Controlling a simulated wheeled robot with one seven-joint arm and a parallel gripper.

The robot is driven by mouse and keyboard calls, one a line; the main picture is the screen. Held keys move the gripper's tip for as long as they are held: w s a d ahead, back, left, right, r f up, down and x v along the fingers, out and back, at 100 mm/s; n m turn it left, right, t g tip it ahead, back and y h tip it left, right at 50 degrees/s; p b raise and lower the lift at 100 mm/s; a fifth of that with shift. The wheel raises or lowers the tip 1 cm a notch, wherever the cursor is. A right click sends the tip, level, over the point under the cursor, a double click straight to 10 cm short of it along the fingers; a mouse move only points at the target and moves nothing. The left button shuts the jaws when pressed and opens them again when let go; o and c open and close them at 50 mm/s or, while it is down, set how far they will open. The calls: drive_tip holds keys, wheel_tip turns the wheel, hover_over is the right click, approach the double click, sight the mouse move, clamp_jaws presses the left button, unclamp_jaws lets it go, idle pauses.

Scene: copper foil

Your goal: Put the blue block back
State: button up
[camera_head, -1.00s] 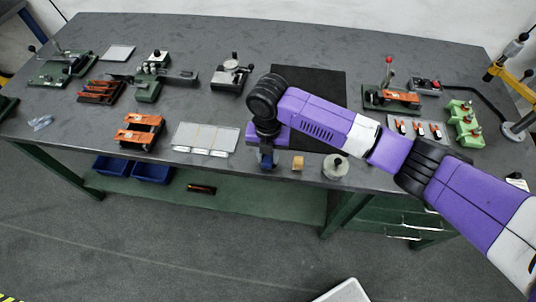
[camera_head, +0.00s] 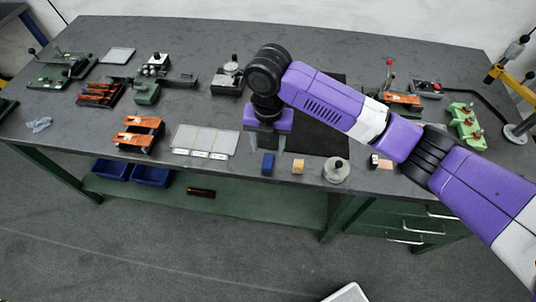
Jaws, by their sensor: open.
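The blue block (camera_head: 268,163) stands upright near the front edge of the grey table, just left of a small tan wooden block (camera_head: 298,166). My gripper (camera_head: 267,146) points down above and behind the blue block. Its two fingers are spread apart and hold nothing. The blue block shows clear below the fingers. How far the fingertips are from it in depth I cannot tell.
A round metal weight (camera_head: 336,170) stands right of the wooden block. A pale panel (camera_head: 205,140) lies to the left, with an orange fixture (camera_head: 138,133) beyond it. A black mat (camera_head: 318,140) lies behind, partly under my arm. Blue bins (camera_head: 152,175) sit on the lower shelf.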

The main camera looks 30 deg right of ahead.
sight(268, 160)
wheel_tip(268, 160, up, 5)
drive_tip(key=s+a+m+t+y, duration=0.2)
drive_tip(key=a+m+t+y, duration=0.4)
drive_tip(key=a, duration=0.7)
drive_tip(key=s+a+m+t+y, duration=0.1)
drive_tip(key=a+m+t+y, duration=0.25)
drive_tip(key=a+m, duration=0.7)
drive_tip(key=s+d+f+m+t+h, duration=0.2)
drive_tip(key=s+d+m+h, duration=0.3)
drive_tip(key=s, duration=0.4)
drive_tip(key=s+d+f+m+t+h, duration=0.2)
drive_tip(key=s+d+m, duration=0.4)
drive_tip(key=s+d, duration=0.3)
drive_tip(key=s+d+r+h, duration=0.1)
drive_tip(key=s+d+r, duration=0.2)
drive_tip(key=s, duration=0.4)
drive_tip(key=s+d+r+m+t+h, duration=0.1)
drive_tip(key=s+d+r, duration=0.3)
drive_tip(key=s+d, duration=0.2)
drive_tip(key=shift+s+d+r, duration=0.2)
drive_tip(key=shift+s, duration=0.2)
